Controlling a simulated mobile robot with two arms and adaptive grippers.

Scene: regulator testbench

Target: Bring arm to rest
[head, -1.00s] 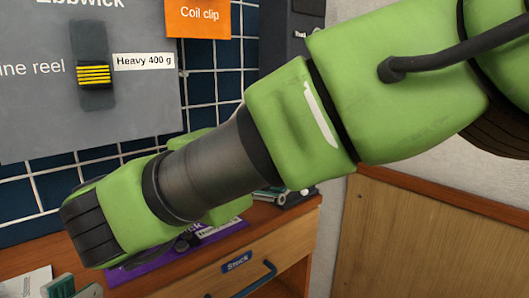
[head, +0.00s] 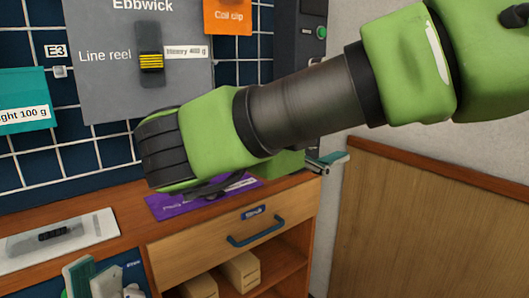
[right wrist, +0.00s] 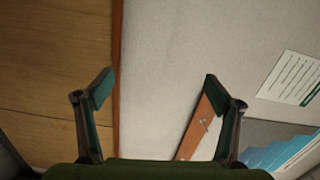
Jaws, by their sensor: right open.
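My right arm (head: 310,105) is green with a dark grey tube section. It reaches in from the right across the head view, above the wooden bench. The right gripper's teal fingertip (head: 334,158) shows beyond the arm, near the bench's right end. In the right wrist view the right gripper (right wrist: 157,92) is open, with nothing between its fingers. My left gripper (head: 91,279) is at the bottom left edge, its teal fingers partly cut off. I cannot tell whether they are apart.
Under the arm is a purple mat (head: 165,207) on the bench. Left of it lies a white plate (head: 95,226) with a dark part. Below are a closed drawer (head: 205,243) and boxes (head: 240,270). A grey board (head: 100,85) hangs behind. A wood panel (head: 430,230) stands right.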

